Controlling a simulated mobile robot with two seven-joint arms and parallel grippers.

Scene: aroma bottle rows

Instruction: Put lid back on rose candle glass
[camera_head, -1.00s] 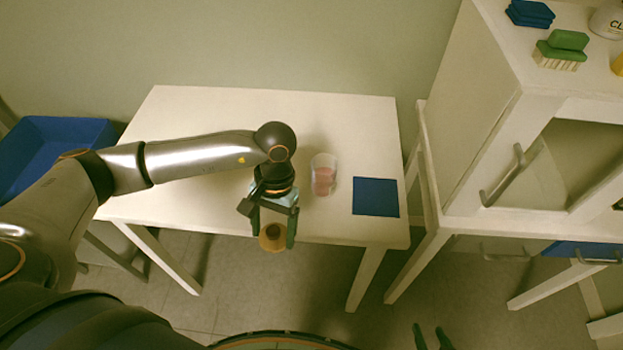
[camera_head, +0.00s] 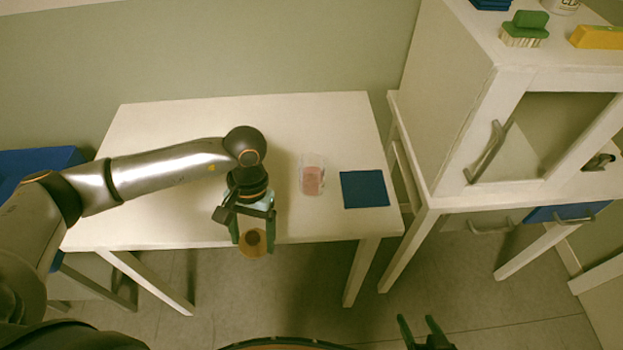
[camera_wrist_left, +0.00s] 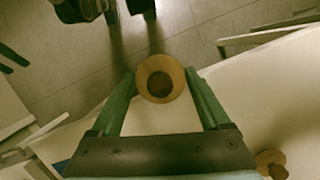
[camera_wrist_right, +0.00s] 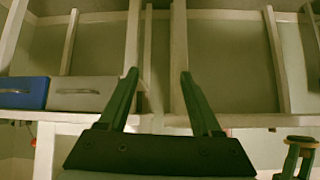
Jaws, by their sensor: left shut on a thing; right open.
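My left gripper (camera_head: 254,235) is shut on a round wooden lid (camera_head: 256,245) with a dark centre. It holds the lid just beyond the table's front edge; the lid also shows between the fingers in the left wrist view (camera_wrist_left: 160,79). The clear glass (camera_head: 311,182) with a pink candle in it stands upright on the table, its top open, to the right of and behind the lid. My right gripper (camera_head: 424,333) is open and empty, low in front of the table; its fingers stand apart in the right wrist view (camera_wrist_right: 157,85).
A blue square mat (camera_head: 365,189) lies right of the glass on the white table (camera_head: 150,125). Another wooden knobbed piece (camera_wrist_left: 270,162) shows in the left wrist view. A white cabinet (camera_head: 455,110) stands at the right, a blue bin (camera_head: 40,165) at the left.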

